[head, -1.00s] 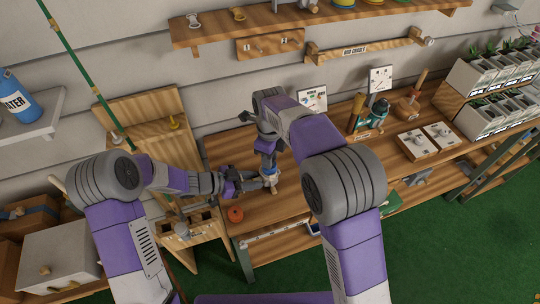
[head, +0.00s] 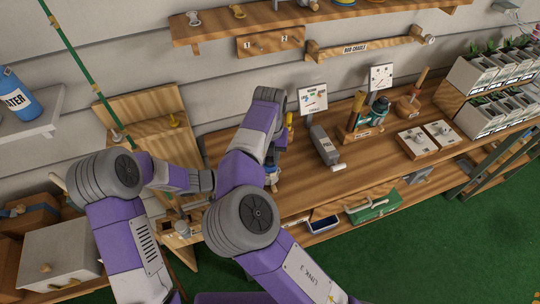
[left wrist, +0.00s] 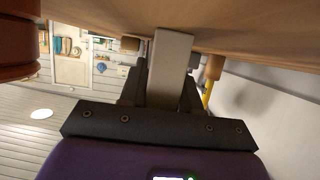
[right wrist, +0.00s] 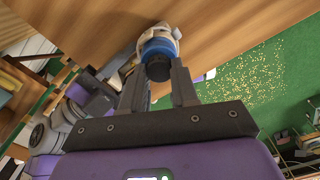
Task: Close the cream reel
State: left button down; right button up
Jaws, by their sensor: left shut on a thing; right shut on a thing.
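The cream reel (right wrist: 167,33) shows in the right wrist view as a cream body with a blue ring (right wrist: 158,48) and a dark round end. My right gripper (right wrist: 158,82) is shut on that dark end, with a finger at each side. In the head view only a little blue shows near my right gripper (head: 272,178), at the bench's left part. My left gripper (left wrist: 166,80) is shut on a flat beige bar (left wrist: 172,50) under a wooden surface; I cannot tell whether the bar belongs to the reel.
On the bench (head: 360,172) stand a grey device (head: 324,146), a sign card (head: 313,98) and a wooden stand with a green bottle (head: 378,112). A red round thing (left wrist: 18,45) is close beside my left gripper. A green box (head: 373,206) sits on the lower shelf.

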jog(key=shift+w+d+r, duration=0.1)
jog(key=o, duration=1)
jog(key=shift+r, duration=0.1)
jog(key=shift+r, duration=2.2)
jog(key=shift+c, duration=0.3)
